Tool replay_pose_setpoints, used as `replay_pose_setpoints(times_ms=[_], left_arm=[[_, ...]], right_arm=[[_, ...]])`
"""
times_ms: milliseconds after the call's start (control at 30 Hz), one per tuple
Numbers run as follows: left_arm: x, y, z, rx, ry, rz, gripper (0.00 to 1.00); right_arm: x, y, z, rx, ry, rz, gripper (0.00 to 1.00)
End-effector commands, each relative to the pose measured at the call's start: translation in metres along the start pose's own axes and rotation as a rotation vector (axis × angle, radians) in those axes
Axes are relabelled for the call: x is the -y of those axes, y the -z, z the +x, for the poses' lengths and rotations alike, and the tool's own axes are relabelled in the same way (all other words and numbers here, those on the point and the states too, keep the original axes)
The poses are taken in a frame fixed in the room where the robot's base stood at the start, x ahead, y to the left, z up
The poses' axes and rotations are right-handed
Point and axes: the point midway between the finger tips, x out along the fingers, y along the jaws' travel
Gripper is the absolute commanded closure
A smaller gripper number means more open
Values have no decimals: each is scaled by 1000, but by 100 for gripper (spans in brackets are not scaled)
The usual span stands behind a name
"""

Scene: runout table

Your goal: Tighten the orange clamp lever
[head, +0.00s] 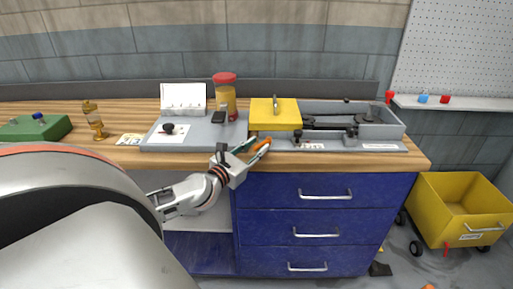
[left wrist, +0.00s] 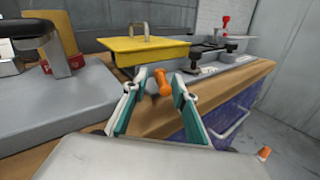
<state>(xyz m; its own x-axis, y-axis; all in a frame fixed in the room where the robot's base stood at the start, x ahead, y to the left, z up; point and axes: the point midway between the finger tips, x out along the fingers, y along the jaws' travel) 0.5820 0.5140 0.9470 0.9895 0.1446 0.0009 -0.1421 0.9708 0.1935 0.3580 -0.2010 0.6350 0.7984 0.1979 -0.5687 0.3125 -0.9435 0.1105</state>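The orange clamp lever (head: 262,147) is at the front edge of the workbench, below the yellow cover. In the left wrist view the orange lever (left wrist: 162,82) stands between the fingertips, with a rounded end. My left gripper (head: 252,149) reaches in from the front of the bench. It is open, with one teal finger on each side of the lever in the left wrist view (left wrist: 159,88). I cannot tell whether either finger touches it. The lever's base is partly hidden. My right gripper is not in view.
A yellow cover with a handle (head: 267,119) lies just behind the lever on a grey fixture (head: 370,131) with dark clamps. A red-lidded jar (head: 226,97) and a grey plate (head: 180,143) are to the left. Blue drawers (head: 318,213) are below.

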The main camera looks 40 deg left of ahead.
Motion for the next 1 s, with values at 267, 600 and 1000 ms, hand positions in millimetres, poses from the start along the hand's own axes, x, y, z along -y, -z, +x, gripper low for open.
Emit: replay_pose_setpoints(times_ms=[267,600,1000], left_arm=[[2,1,-6,-2,3,-2,73],[2,3,-52,-5,3,-3,73],[1,1,-109,-2,1,-2,73]], right_arm=[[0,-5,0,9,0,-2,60],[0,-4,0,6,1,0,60],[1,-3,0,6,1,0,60]])
